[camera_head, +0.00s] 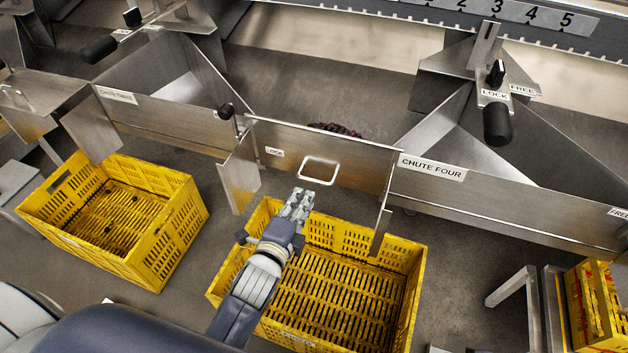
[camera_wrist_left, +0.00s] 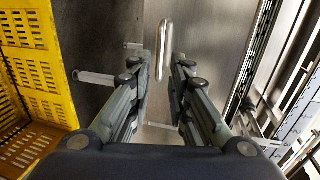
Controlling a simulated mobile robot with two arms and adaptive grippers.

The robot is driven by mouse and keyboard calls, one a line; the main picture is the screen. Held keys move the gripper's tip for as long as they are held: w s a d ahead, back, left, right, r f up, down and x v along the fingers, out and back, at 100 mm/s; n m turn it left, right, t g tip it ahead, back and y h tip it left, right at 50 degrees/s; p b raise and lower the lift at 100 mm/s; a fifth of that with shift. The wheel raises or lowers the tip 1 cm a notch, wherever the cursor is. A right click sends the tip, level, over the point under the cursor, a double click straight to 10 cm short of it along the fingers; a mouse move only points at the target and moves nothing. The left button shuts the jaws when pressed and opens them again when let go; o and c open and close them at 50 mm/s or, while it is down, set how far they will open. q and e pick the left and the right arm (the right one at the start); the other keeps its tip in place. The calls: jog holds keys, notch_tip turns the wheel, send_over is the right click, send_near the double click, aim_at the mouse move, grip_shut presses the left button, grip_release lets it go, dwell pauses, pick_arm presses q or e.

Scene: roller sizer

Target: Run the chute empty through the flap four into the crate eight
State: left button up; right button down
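The metal flap (camera_head: 345,160) stands upright between two side plates, left of the CHUTE FOUR label (camera_head: 432,167), and looks closed. Its pale loop handle (camera_head: 319,169) also shows in the left wrist view (camera_wrist_left: 164,48). Some dark reddish round produce (camera_head: 335,129) shows just behind the flap's top edge; the rest is hidden. My left gripper (camera_head: 302,198) is open and empty just below the handle, its fingers pointing at it. A yellow crate (camera_head: 416,290) stands below the flap and looks empty; its label is unreadable. My right gripper is not in view.
Another yellow crate (camera_head: 182,225) with a few small dark items stands at the left. A black knob (camera_head: 226,111) sits at the flap's upper left corner. A lever with a black grip (camera_head: 497,125) stands above chute four. A metal stand (camera_head: 515,285) is at the right.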

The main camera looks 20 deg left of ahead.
aim_at(314, 181)
pick_arm(q)
jog(key=shift+b+x, duration=1)
jog(key=shift+x, duration=3.65)
jog(key=shift+c, duration=0.5)
grip_shut()
